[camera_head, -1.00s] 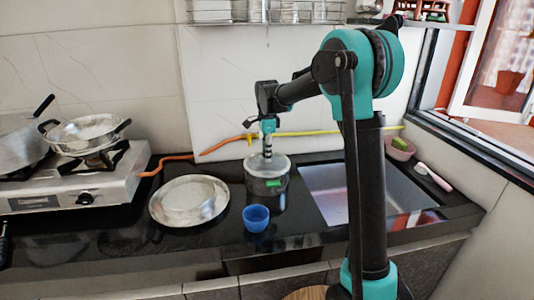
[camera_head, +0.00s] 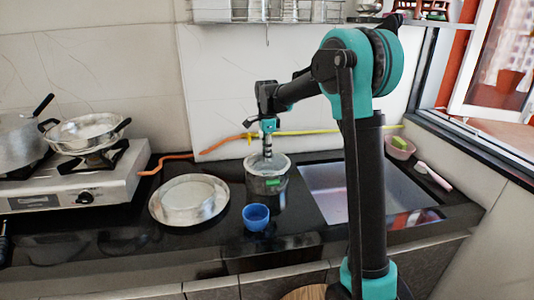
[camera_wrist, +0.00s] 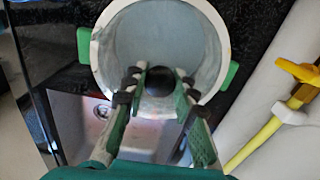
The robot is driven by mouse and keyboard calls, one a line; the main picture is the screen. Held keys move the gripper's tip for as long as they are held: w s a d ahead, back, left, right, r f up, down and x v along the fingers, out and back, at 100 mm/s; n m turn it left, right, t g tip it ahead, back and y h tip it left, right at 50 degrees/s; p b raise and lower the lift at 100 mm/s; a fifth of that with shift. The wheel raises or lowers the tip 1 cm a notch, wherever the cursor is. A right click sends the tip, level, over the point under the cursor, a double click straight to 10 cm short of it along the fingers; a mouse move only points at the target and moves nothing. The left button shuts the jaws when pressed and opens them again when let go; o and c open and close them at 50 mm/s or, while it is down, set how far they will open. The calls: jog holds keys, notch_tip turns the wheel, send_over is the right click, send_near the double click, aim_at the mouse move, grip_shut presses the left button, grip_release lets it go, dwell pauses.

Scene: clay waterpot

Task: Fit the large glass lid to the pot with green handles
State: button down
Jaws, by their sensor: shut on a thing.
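The grey metal pot with green handles (camera_head: 268,187) stands on the dark counter left of the sink. In the wrist view, its green handles (camera_wrist: 230,75) show on both sides of the round rim. The clear glass lid (camera_wrist: 150,40) lies across the pot's mouth, looking roughly centred; whether its edge rests fully on the rim cannot be told. My gripper (camera_wrist: 158,88) points down over the pot, its fingers shut on the lid's dark knob. In the head view my gripper (camera_head: 267,150) hides part of the lid.
A shallow round metal pan (camera_head: 160,212) lies to the left and a blue cup (camera_head: 255,217) stands in front of the pot. The sink (camera_head: 350,180) is to the right. The stove (camera_head: 80,190) is at far left. A hose (camera_head: 300,132) runs behind.

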dwell(0.3)
jog(key=c, duration=1.1)
grip_release()
jog(key=shift+c, duration=0.2)
notch_tip(320, 180, up, 12)
